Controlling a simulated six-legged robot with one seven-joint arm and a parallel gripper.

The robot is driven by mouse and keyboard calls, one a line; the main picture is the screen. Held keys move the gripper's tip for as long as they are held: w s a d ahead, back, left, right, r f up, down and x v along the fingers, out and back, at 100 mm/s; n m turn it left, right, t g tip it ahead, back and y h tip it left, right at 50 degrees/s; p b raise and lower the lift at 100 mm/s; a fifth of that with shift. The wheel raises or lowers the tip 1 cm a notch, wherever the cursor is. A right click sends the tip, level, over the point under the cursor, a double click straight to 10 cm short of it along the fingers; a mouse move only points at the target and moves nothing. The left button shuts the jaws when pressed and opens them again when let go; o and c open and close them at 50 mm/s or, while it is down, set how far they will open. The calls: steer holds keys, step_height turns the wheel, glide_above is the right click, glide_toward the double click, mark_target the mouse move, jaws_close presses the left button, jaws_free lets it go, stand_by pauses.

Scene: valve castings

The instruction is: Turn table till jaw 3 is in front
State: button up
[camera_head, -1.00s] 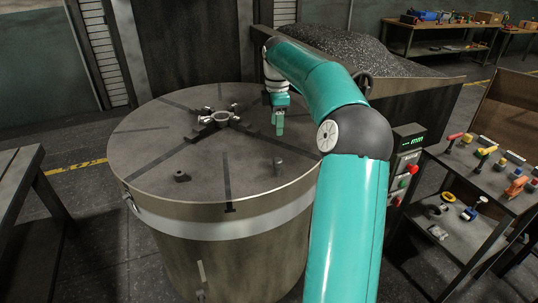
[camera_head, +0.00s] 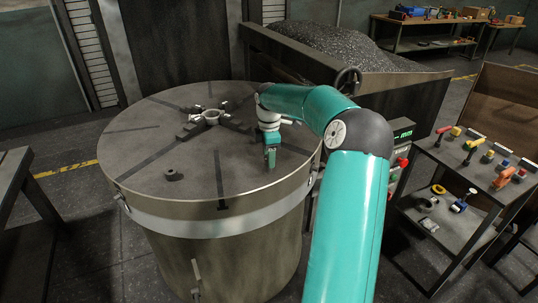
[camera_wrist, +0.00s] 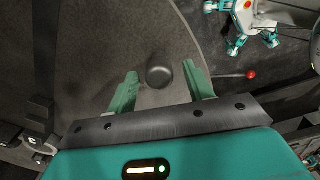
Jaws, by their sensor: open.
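The large round table (camera_head: 135,165) has dark radial slots and a central ring (camera_head: 211,117) with jaws around it. No jaw number is readable. A short dark post (camera_head: 174,174) stands on the left front of the top. My gripper (camera_head: 270,164) is low over the right front of the table, fingers pointing down. In the wrist view a round dark knob (camera_wrist: 159,77) lies between and just beyond the two open green fingers (camera_wrist: 160,88), with a gap on each side. In the head view my gripper hides this knob.
A control box (camera_head: 401,140) with a green display stands right of the table. A rod with a red ball (camera_wrist: 251,75) sticks out beside the table rim. A tool bench (camera_head: 470,165) is at right, a grey bench (camera_head: 12,175) at left, and a bin of dark chips (camera_head: 320,50) behind.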

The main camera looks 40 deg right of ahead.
mark_target(198, 188)
jaws_close()
steer(key=shift+a, duration=0.1)
steer(key=shift+w+a+m, duration=0.15)
steer(key=shift+a, duration=0.5)
steer(key=shift+w+a+m, duration=0.1)
steer(key=shift+a+m, duration=0.05)
steer(key=shift+a, duration=0.5)
steer(key=w+a+m, duration=0.1)
steer(key=a, duration=0.2)
steer(key=w+a, duration=0.1)
steer(key=a, duration=0.3)
steer(key=w+a+m, duration=0.1)
steer(key=a, duration=0.2)
steer(key=shift+a+f+m, duration=0.1)
steer(key=shift+a+m, duration=0.2)
steer(key=shift+a, duration=0.05)
steer(key=w+a, duration=0.1)
steer(key=a, duration=0.1)
steer(key=w+a+m, duration=0.1)
steer(key=a, duration=0.2)
steer(key=w+a+m, duration=0.1)
steer(key=w+a, duration=0.1)
steer(key=shift+a+f, duration=0.1)
steer(key=shift+a, duration=0.25)
steer(key=shift+w+a+m, duration=0.6)
steer(key=shift+w+a, duration=0.1)
steer(key=shift+a, duration=0.05)
steer(key=shift+a, duration=0.1)
